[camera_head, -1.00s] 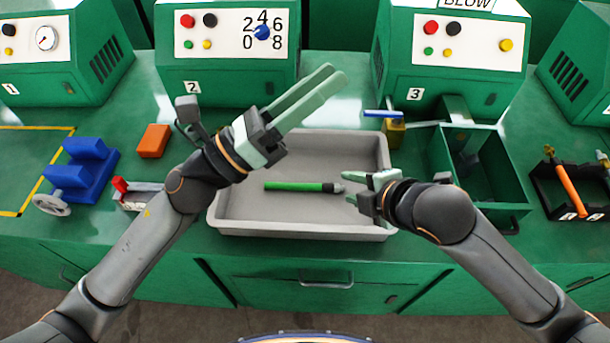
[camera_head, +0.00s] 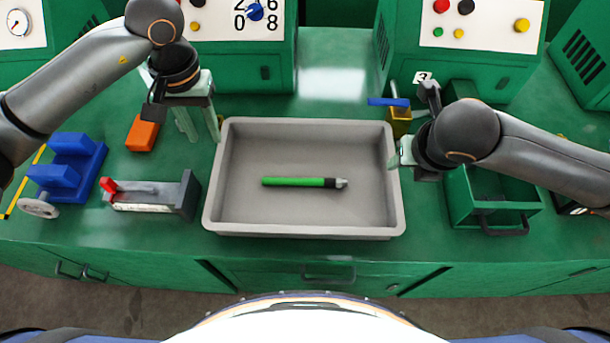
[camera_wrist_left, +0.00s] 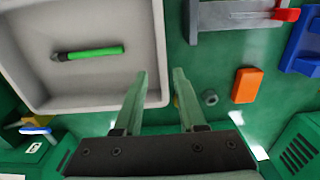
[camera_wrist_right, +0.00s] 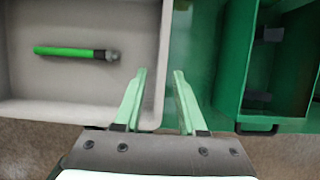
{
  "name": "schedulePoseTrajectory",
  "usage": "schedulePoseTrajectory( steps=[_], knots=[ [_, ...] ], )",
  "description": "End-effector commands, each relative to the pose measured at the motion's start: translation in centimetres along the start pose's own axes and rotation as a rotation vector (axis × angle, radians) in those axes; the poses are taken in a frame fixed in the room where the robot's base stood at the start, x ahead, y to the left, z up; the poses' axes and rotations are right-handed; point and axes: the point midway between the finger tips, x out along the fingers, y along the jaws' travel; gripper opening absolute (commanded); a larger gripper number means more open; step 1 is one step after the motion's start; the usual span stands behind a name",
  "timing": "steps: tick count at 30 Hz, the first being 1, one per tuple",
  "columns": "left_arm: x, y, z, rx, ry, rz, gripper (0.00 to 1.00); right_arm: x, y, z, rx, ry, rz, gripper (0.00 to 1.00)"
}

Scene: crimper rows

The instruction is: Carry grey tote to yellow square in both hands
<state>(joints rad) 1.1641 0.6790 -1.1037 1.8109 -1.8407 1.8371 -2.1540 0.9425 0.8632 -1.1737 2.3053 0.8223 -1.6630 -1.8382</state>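The grey tote (camera_head: 305,230) sits on the green bench, with a green-handled tool (camera_head: 300,182) lying in it. My left gripper (camera_head: 203,138) is open at the tote's far left corner, fingers pointing down. In the left wrist view the tote's side wall (camera_wrist_left: 160,45) appears between its fingertips. My right gripper (camera_head: 401,153) is open at the tote's right wall. In the right wrist view that wall (camera_wrist_right: 164,60) lies between the fingertips; contact cannot be told. Only a bit of the yellow square's outline (camera_head: 12,203) shows at the far left, the rest hidden or out of view.
Left of the tote are a grey fixture with a red knob (camera_head: 150,195), an orange block (camera_head: 142,134) and a blue vise (camera_head: 68,165). A green bin (camera_head: 495,205) and a yellow block with blue handle (camera_head: 398,120) stand right. Green machines line the back.

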Motion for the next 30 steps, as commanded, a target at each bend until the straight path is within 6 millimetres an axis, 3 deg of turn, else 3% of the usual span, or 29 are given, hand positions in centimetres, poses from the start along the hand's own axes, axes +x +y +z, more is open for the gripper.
schedulePoseTrajectory(
  steps=[11, 24, 30],
  knots=[
    [0.9, 0.1, 0.1, -0.001, -0.003, 0.004, 0.4, 0.8, 0.0, -0.1, 0.004, 0.003, 0.001, 0.4],
    [8.7, 0.2, 0.2, -0.002, -0.006, 0.005, 0.4, 8.6, 0.0, -0.1, 0.006, 0.003, -0.001, 0.4],
    [11.4, 0.2, 0.1, -0.001, -0.005, 0.006, 0.4, 11.4, 0.0, -0.1, 0.004, 0.002, 0.0, 0.4]
  ],
)
